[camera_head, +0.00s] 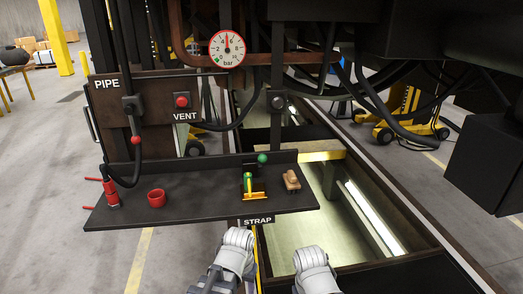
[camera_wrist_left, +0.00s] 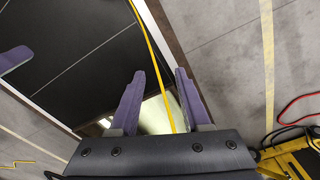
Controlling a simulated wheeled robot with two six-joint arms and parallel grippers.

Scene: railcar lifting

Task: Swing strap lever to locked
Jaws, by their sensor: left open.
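The strap lever (camera_head: 262,158) has a green knob and leans up from a yellow and green bracket (camera_head: 252,190) on the dark shelf. The STRAP label (camera_head: 257,220) is on the shelf's front edge below it. A yellow strap (camera_wrist_left: 148,40) runs down through the left wrist view, and passes between or behind the fingers. My left gripper (camera_wrist_left: 160,72) is open, with two purple fingers apart and nothing seen held. In the head view both arms end low at the bottom, below the shelf, and their fingers are hidden. A similar purple finger piece, likely my right gripper (camera_wrist_left: 15,60), shows at the left edge.
The shelf (camera_head: 200,195) also carries a red cup (camera_head: 157,198), a red fitting (camera_head: 111,192) with a black hose, and a tan block (camera_head: 292,180). An open pit frame (camera_head: 400,240) lies right.

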